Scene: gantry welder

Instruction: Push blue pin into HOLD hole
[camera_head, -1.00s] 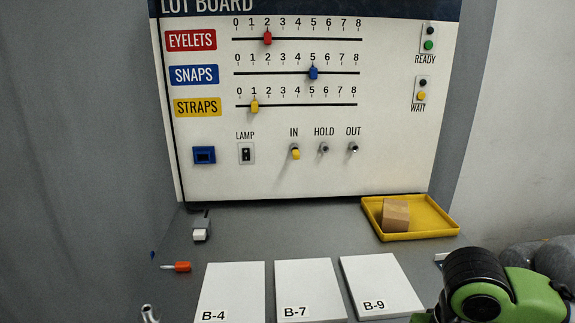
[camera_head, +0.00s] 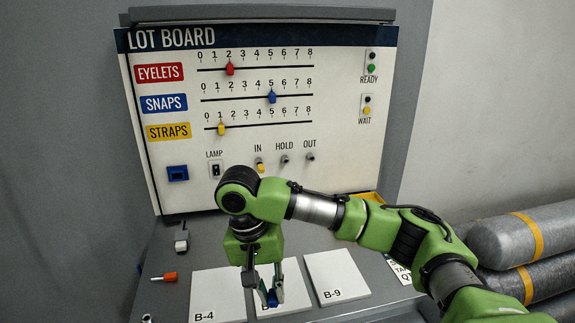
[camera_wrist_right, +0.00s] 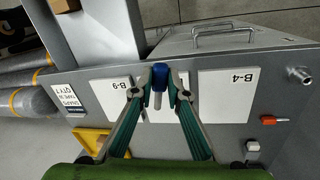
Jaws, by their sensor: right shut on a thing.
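The lot board (camera_head: 340,120) stands upright at the back, with the HOLD hole (camera_head: 284,159) in its lower row, between IN and OUT. The HOLD hole shows no coloured pin. A yellow pin (camera_head: 260,168) sits at IN. My right gripper (camera_head: 264,295) points down over the middle card, below the board. It is shut on the blue pin (camera_head: 272,298), which also shows between the fingertips in the right wrist view (camera_wrist_right: 159,78). The pin is well away from the board. My left gripper is not in view.
Cards B-4 (camera_head: 208,290) and B-9 (camera_head: 337,275) lie on either side of the gripper. An orange-handled tool (camera_head: 168,277) lies at left. My right arm hides most of a yellow tray, which shows in the wrist view (camera_wrist_right: 86,139). Grey cylinders (camera_head: 520,238) lie at right.

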